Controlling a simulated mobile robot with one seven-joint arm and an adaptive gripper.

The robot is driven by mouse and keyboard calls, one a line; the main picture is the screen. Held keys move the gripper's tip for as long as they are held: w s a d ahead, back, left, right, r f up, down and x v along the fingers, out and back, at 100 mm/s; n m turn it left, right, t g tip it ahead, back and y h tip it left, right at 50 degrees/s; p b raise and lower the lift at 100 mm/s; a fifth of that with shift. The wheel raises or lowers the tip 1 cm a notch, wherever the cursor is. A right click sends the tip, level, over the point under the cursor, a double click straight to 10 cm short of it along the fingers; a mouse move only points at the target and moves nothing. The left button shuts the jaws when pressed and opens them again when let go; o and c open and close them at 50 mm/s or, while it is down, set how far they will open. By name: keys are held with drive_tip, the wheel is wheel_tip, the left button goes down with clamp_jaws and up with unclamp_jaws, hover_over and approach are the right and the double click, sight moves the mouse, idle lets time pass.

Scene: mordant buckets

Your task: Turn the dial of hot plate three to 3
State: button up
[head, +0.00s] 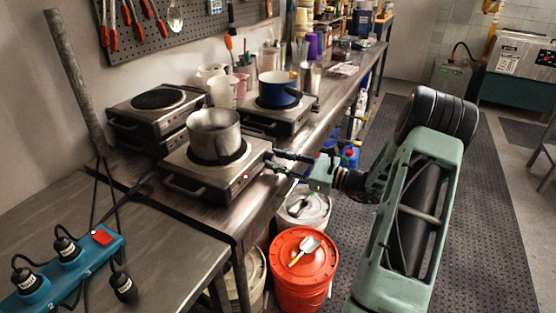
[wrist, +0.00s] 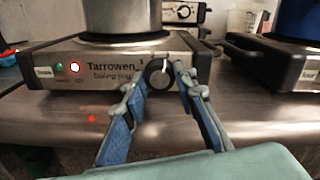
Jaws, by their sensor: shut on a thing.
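The hot plate (head: 205,187) at the bench's front edge carries a steel pot (head: 213,131). In the wrist view its steel front (wrist: 110,68) reads "Tarrowen" and has a small label at the left, too small to read surely. A green light and a bright red-white light sit beside the label. The round dial (wrist: 158,76) is at the front's right side, with a pale mark near its top. My gripper (wrist: 160,72) has one finger on each side of the dial, shut on it. In the head view my gripper (head: 270,161) reaches the plate's front from the right.
Another hot plate (head: 283,122) with a blue pot (head: 277,91) stands behind. Stacked hot plates (head: 158,109) are at the left. A blue power strip (head: 75,262) lies on the near table. A red-lidded bucket (head: 304,262) and a pale bucket (head: 306,205) stand below my gripper.

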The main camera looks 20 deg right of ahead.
drive_tip(key=o, duration=1.2)
drive_tip(key=shift+c, duration=0.2)
drive_tip(key=v, duration=1.2)
